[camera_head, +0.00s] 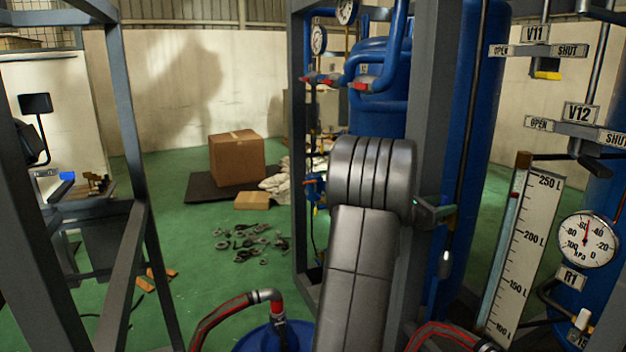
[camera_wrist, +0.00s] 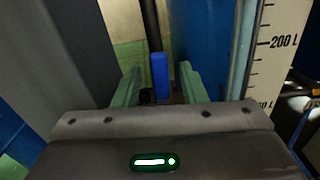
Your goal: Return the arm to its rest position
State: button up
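My arm (camera_head: 358,275) rises from the bottom middle of the head view, and its rounded grey joint stands in front of a grey frame post. My gripper (camera_wrist: 160,78) shows in the wrist view with its two pale green fingers apart. A blue upright piece (camera_wrist: 160,76) appears between the fingers, with gaps on both sides; I cannot tell its depth. No held object shows. In the head view the gripper's end (camera_head: 435,211) is mostly hidden behind the arm joint and lies by the post.
A level scale (camera_head: 520,250), pressure gauge (camera_head: 587,239) and valve labels V11 (camera_head: 535,33) and V12 (camera_head: 578,112) stand right. A blue tank (camera_head: 480,100) is behind the post. A frame (camera_head: 125,110) stands left. Green floor (camera_head: 190,270) with a cardboard box (camera_head: 237,158) lies beyond.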

jog(key=b+v, duration=0.1)
jog(key=v, duration=1.2)
jog(key=p+x, duration=0.1)
jog(key=x, duration=1.3)
jog(key=shift+d, duration=0.3)
jog(key=shift+f+m, duration=0.15)
jog(key=shift+m, duration=0.25)
jog(key=shift+s+m+b, duration=0.3)
jog(key=shift+s+m, duration=0.05)
jog(key=shift+m, duration=0.15)
